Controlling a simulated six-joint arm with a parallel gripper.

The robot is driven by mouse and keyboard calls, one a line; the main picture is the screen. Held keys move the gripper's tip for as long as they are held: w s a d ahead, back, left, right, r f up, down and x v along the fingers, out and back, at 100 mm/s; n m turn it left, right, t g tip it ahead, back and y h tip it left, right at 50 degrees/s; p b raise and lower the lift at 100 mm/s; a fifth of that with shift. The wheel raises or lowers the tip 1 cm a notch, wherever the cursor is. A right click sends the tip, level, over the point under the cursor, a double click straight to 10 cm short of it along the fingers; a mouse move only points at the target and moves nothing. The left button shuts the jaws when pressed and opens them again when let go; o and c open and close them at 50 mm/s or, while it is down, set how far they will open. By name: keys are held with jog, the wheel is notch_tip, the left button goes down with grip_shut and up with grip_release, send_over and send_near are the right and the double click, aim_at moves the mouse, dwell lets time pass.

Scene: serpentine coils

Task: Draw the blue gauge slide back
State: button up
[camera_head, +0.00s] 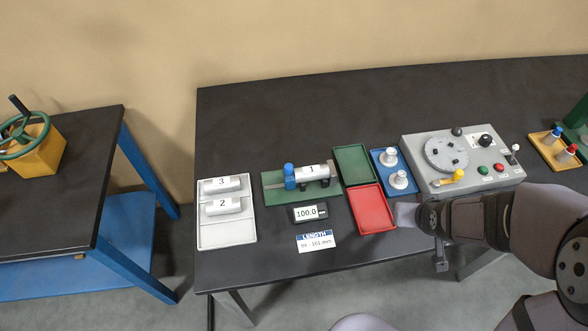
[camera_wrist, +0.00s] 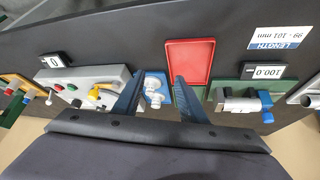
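The blue gauge slide (camera_head: 289,177) stands on the green gauge base (camera_head: 273,196), at the left end of a grey cylinder marked 1 (camera_head: 311,172). It appears to touch that cylinder. The gauge display (camera_head: 306,213) in front reads 100.0. In the wrist view the blue slide (camera_wrist: 265,100) is at the right, beside the cylinder (camera_wrist: 238,105). My gripper (camera_wrist: 159,76) is open and empty, its two blue fingers apart. In the head view my gripper (camera_head: 407,214) is right of the red tray, well away from the slide.
A white tray (camera_head: 228,236) holds cylinders 3 and 2. A length card (camera_head: 316,241) reads 99 - 101 mm. A green tray (camera_head: 354,164), a red tray (camera_head: 372,209) and a blue tray with white pieces (camera_head: 381,153) lie between gauge and control panel (camera_head: 411,146).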

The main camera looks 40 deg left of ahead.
jog(key=a+f+n+t+y+b, duration=0.15)
jog(key=a+n+y, duration=0.3)
jog(key=a, duration=1.15)
jog(key=n+g+y+b, duration=0.1)
jog(key=n+y, duration=0.2)
jog(key=y, duration=0.2)
send_near(290, 168)
jog(key=x, duration=0.4)
jog(key=shift+m, duration=0.25)
jog(key=shift+p+x, duration=1.25)
jog(key=shift+x, duration=2.2)
grip_shut()
